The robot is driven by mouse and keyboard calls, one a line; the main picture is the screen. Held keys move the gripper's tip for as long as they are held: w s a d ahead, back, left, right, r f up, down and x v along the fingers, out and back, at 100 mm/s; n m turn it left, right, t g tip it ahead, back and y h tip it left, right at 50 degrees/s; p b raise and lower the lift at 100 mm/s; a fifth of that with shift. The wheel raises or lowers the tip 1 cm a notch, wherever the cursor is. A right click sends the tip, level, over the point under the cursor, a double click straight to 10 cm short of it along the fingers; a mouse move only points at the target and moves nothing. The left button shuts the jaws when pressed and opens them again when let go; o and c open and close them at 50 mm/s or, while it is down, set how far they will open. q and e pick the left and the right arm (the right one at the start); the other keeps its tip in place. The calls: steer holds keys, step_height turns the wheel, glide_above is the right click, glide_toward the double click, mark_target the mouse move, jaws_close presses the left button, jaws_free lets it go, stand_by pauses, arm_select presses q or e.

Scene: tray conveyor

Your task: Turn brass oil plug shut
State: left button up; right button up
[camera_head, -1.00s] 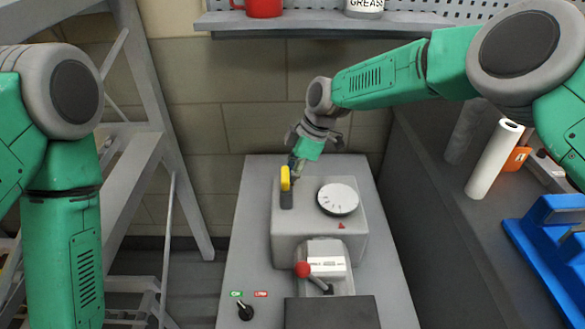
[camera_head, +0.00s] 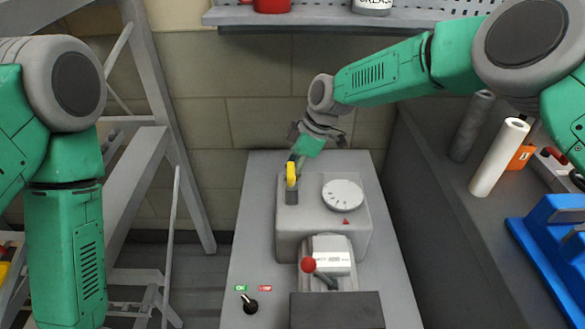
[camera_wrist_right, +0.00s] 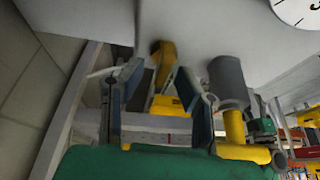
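The brass oil plug (camera_wrist_right: 163,62) shows in the right wrist view as a yellow-brown piece against a pale grey surface. My right gripper (camera_wrist_right: 152,82) is open, with one finger on each side of the plug. A gap shows beside the plug, and I cannot tell whether either finger touches it. In the head view my right gripper (camera_head: 299,155) is at the far left corner of the grey machine housing (camera_head: 320,240), behind a yellow-topped grey fitting (camera_head: 291,178). The plug cannot be made out there. My left gripper is out of view; only its arm shows at left.
The yellow and grey fitting stands close beside the fingers in the wrist view (camera_wrist_right: 229,85). A white dial (camera_head: 343,196), a red-knobbed lever (camera_head: 309,265) and a black switch (camera_head: 249,303) are on the machine. A metal stair frame stands left; a bench with a white roll (camera_head: 499,158) stands right.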

steer(key=v, duration=0.6)
steer(key=shift+d+r, duration=0.3)
steer(key=shift+r, duration=0.05)
steer(key=shift+a+r, duration=0.1)
steer(key=shift+r, duration=0.2)
steer(key=shift+a, duration=0.1)
